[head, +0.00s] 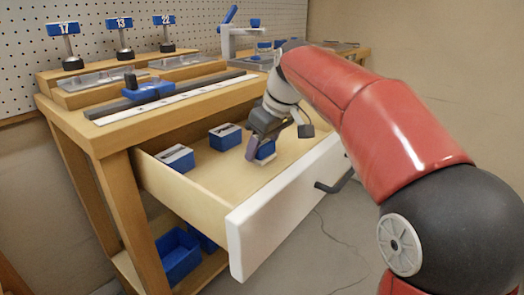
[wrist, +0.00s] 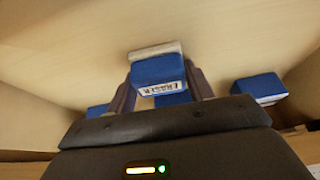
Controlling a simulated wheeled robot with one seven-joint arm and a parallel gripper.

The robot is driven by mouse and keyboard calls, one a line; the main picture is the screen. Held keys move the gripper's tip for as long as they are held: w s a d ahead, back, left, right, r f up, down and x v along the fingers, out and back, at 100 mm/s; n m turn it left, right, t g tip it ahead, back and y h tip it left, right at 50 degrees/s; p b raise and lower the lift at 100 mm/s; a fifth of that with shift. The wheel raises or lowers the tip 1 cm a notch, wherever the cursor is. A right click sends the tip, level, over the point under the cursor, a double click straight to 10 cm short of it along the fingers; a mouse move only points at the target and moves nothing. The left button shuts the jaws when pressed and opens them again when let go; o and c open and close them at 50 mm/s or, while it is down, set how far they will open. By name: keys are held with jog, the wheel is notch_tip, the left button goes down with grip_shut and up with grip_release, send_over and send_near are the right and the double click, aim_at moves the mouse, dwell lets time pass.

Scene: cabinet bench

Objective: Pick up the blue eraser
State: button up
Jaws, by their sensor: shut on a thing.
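The blue eraser (wrist: 158,72) has a white felt side and a label reading "ERASER". In the wrist view it sits between the two fingers of my gripper (wrist: 160,88), with a finger against each side. In the head view my gripper (head: 259,147) reaches down into the open drawer and is shut on the eraser (head: 266,151), near the drawer's front panel. The fingers hide part of the eraser there. I cannot tell whether it touches the drawer floor.
The open drawer (head: 290,205) also holds two blue blocks with grey-white tops, one nearer (head: 176,157) and one farther back (head: 225,136). The bench top (head: 100,133) above carries rails, trays and numbered posts. Blue bins (head: 180,255) sit on the shelf below.

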notch_tip(320, 180, up, 20)
jog(key=p, duration=0.8)
jog(key=o, duration=0.4)
jog(key=c, duration=0.3)
